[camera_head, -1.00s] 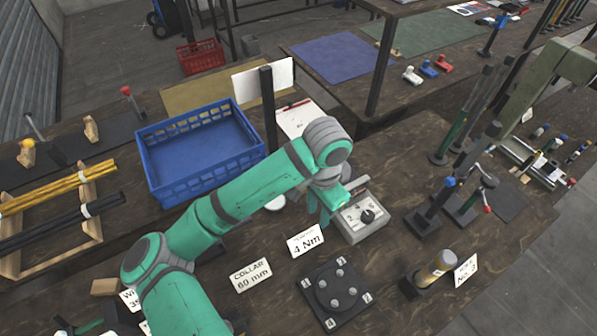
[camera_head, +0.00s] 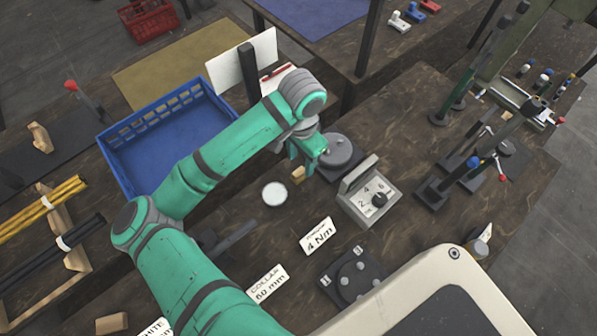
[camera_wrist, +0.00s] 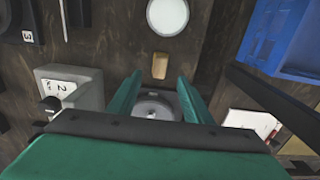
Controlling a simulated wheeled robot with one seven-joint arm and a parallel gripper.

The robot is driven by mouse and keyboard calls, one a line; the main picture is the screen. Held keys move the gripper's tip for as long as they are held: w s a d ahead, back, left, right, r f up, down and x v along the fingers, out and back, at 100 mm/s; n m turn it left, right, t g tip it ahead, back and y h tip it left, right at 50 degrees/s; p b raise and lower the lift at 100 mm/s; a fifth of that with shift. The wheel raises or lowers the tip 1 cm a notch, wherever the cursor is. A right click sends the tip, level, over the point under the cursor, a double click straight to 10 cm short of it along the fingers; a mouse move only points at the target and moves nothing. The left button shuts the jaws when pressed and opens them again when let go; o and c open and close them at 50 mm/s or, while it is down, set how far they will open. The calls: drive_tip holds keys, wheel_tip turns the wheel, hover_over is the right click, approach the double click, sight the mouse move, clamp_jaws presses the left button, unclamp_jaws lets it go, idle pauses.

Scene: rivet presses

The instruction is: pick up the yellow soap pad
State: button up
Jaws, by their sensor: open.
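A small yellowish-tan block (camera_wrist: 160,65), which looks like the soap pad, lies on the dark wooden bench. In the head view it (camera_head: 298,174) sits between the grey round dish and a white disc, partly close behind my gripper's outline. My gripper (camera_wrist: 159,77) is open, its two green fingers spread apart. In the wrist view the block appears just beyond the fingertips, roughly centred between them, with nothing held. In the head view my gripper (camera_head: 308,153) hangs above the bench beside the block; the exact height gap cannot be told.
A grey round dish (camera_head: 342,155) with a central knob lies under my fingers. A white disc (camera_head: 275,194) is beside the block. A grey dial box (camera_head: 370,198) stands to the right, a blue crate (camera_head: 120,165) to the left, and a black post (camera_head: 249,75) behind.

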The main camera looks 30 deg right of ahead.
sight(300, 171)
drive_tip(key=shift+s+a+f, duration=0.1)
drive_tip(key=shift+f, duration=3.05)
drive_tip(key=c, duration=1.1)
drive_tip(key=shift+a, duration=0.1)
drive_tip(key=shift+c, duration=0.2)
